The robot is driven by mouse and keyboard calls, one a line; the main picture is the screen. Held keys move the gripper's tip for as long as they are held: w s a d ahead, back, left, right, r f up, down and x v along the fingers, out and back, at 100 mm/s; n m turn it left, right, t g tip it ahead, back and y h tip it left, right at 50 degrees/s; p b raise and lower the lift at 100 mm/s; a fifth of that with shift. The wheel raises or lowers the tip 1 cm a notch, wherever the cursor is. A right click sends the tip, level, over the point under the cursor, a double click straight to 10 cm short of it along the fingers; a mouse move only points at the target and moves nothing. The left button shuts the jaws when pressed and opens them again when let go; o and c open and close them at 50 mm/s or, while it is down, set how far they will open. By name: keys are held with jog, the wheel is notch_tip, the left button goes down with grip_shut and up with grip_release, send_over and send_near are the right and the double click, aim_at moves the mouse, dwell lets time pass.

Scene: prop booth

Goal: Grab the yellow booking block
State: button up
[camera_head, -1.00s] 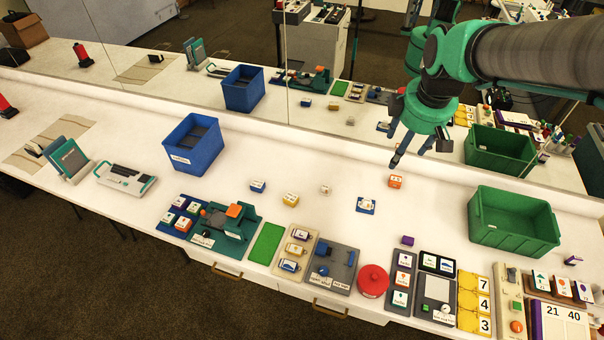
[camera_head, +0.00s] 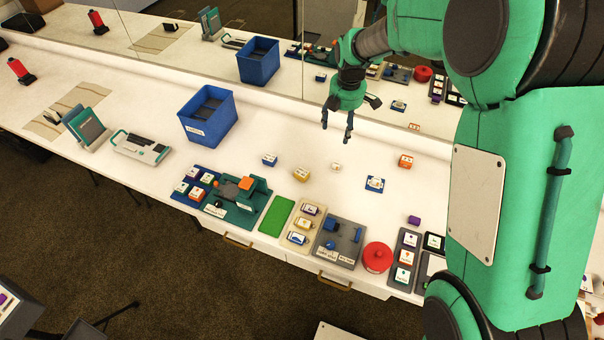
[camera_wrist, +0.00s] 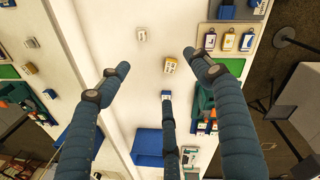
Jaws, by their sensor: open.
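The yellow booking block (camera_head: 301,174) lies on the white counter, between a blue block (camera_head: 269,159) and a white block (camera_head: 336,167). Its top has a pale label. In the wrist view the yellow block (camera_wrist: 170,65) shows between my spread fingers, with the blue block (camera_wrist: 166,94) partly behind one finger and the white block (camera_wrist: 142,35) farther up. My gripper (camera_head: 337,130) is open and empty, pointing down above the counter, behind and to the right of the yellow block in the head view. Its fingers (camera_wrist: 150,75) touch no block.
A blue bin (camera_head: 208,117) stands to the left. An orange block (camera_head: 405,161) and a blue tile (camera_head: 375,184) lie to the right. A teal fixture (camera_head: 240,198) and trays line the front edge. A mirror (camera_head: 390,105) runs along the back. My arm hides the counter's right side.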

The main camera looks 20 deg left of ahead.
jog(key=a+f+n, duration=0.3)
jog(key=a+f, duration=0.3)
jog(key=f, duration=0.3)
jog(key=a+f+n+g+p, duration=0.1)
jog(key=a+f+n, duration=0.3)
jog(key=a+f, duration=0.3)
jog(key=shift+s+a+f+h, duration=0.3)
jog(key=shift+s+f, duration=0.1)
jog(key=shift+f, duration=0.55)
send_over(302, 172)
jog(key=shift+s+a+f, duration=0.1)
jog(key=shift+f, duration=2.05)
jog(key=shift+s+a+f, duration=0.1)
jog(key=shift+f, duration=2.05)
jog(key=shift+f, duration=0.15)
jog(key=shift+w+d+f, duration=0.1)
jog(key=shift+f, duration=1.1)
jog(key=shift+w+d+f, duration=0.1)
jog(key=shift+f, duration=1.1)
